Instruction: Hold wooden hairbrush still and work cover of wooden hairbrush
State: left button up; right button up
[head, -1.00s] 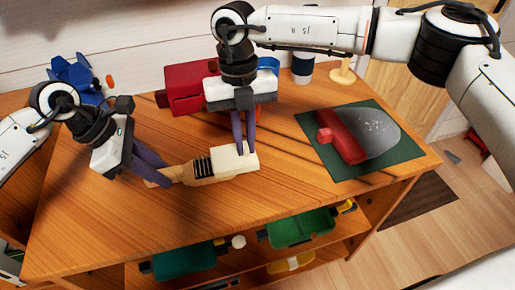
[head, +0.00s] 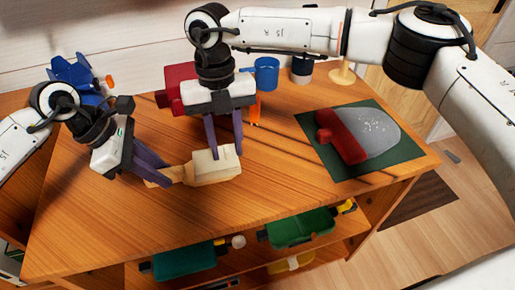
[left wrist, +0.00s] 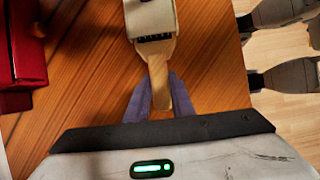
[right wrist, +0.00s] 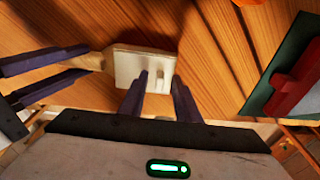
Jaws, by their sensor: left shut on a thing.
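The wooden hairbrush (head: 175,174) lies on the wooden tabletop, its tan handle pointing left. My left gripper (head: 158,174) is shut on the handle; the left wrist view shows the handle (left wrist: 157,75) between the fingers. The cream cover (head: 223,168) sits over the brush head. A narrow row of dark bristles (left wrist: 154,38) shows at the cover's handle-side edge. My right gripper (head: 226,156) points down with its fingertips at the cover. In the right wrist view the fingertips are spaced apart in front of the cover (right wrist: 130,70); whether they clamp it is unclear.
A red box (head: 178,83) and a blue mug (head: 266,72) stand behind my right gripper, with an orange object (head: 255,108) beside it. A green mat (head: 345,172) with a red and grey item lies right. Shelves with bins are below the tabletop.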

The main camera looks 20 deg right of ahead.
jog(key=r, duration=0.6)
jog(key=shift+w, duration=0.4)
pick_arm(q)
jog(key=o, duration=1)
jog(key=shift+o, duration=0.2)
